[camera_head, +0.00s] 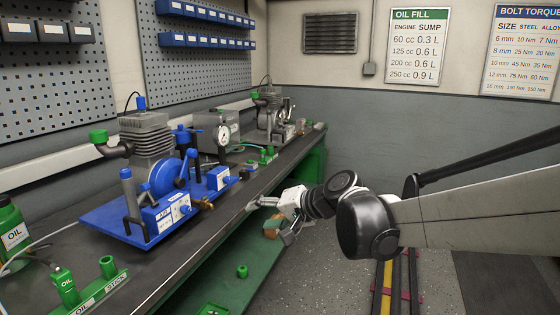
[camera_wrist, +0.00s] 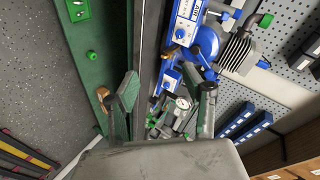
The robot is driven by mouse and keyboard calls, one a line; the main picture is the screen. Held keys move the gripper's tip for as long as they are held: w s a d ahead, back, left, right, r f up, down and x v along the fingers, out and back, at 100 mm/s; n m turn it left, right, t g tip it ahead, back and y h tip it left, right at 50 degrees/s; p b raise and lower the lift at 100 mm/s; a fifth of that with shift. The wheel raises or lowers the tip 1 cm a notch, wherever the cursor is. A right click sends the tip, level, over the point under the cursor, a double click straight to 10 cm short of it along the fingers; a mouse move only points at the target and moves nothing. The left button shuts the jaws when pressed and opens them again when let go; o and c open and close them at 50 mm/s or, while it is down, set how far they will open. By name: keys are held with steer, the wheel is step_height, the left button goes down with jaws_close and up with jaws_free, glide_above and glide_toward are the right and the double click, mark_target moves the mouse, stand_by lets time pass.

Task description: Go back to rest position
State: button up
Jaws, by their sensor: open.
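My gripper (camera_head: 268,222) hangs at the front edge of the dark workbench (camera_head: 215,236), pointing left in the head view. Its two fingers are spread and nothing shows between them. In the wrist view, my gripper (camera_wrist: 168,84) has one finger on each side of the bench edge in the picture, with the engine rig behind. I cannot tell whether a finger touches the bench. My arm reaches in from the right of the head view.
A blue engine rig (camera_head: 146,212) stands on the bench, with a second engine (camera_head: 270,118) farther back. A green cap (camera_head: 242,271) lies on the green lower shelf (camera_head: 222,290). An oil bottle (camera_head: 12,237) stands at far left. Open floor lies right of the bench.

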steer(key=s+d+n+h+p, duration=0.2)
steer(key=s+d+h+p, duration=0.3)
steer(key=s+d, duration=1.9)
steer(key=s+h, duration=0.2)
steer(key=h, duration=0.3)
steer(key=shift+f, duration=0.35)
steer(key=shift+c, duration=0.4)
